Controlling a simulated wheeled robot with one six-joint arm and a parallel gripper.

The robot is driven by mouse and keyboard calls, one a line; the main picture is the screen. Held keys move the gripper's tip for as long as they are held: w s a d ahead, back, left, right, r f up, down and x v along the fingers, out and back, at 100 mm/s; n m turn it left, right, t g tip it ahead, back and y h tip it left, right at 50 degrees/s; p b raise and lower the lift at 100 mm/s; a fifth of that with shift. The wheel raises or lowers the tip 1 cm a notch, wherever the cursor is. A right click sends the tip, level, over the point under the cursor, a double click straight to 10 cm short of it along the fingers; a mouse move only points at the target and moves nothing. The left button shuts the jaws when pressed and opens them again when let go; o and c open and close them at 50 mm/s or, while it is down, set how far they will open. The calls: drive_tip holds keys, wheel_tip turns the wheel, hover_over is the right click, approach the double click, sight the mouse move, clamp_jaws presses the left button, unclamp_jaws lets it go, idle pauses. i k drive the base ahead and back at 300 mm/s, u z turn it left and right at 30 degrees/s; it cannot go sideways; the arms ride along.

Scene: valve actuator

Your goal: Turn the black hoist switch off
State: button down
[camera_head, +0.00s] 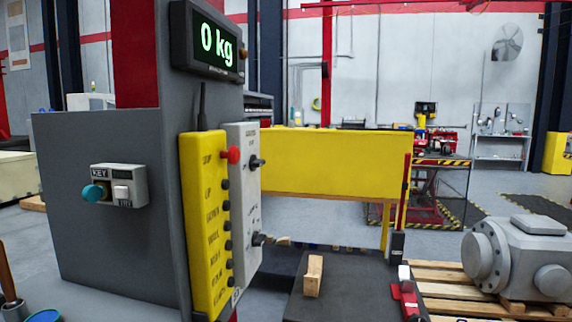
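A narrow light grey control box (245,200) is mounted on the side of a grey column, seen at a steep angle. It carries an upper black switch (256,162) and a lower black switch (260,239); its lettering is too small to read, so I cannot tell which is the hoist switch or how either is set. Left of it is a yellow pendant panel (205,225) with a red button (231,155) at the top and several dark buttons below. My gripper is not in view.
A key box (119,186) with a teal knob is on the grey cabinet at left. A display (208,40) above reads 0 kg. A wooden block (313,276) lies on a dark surface at lower centre. A grey valve body (515,262) rests on a pallet at right.

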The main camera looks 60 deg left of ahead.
sight(255, 163)
drive_tip(key=i, duration=0.85)
drive_tip(key=u, duration=2.9)
drive_tip(key=k, duration=0.55)
drive_tip(key=u, duration=0.55)
drive_tip(key=k, duration=0.7)
drive_tip(key=z, duration=0.5)
drive_tip(key=i, duration=0.55)
drive_tip(key=z, duration=0.5)
drive_tip(key=i, duration=0.95)
drive_tip(key=u, duration=0.45)
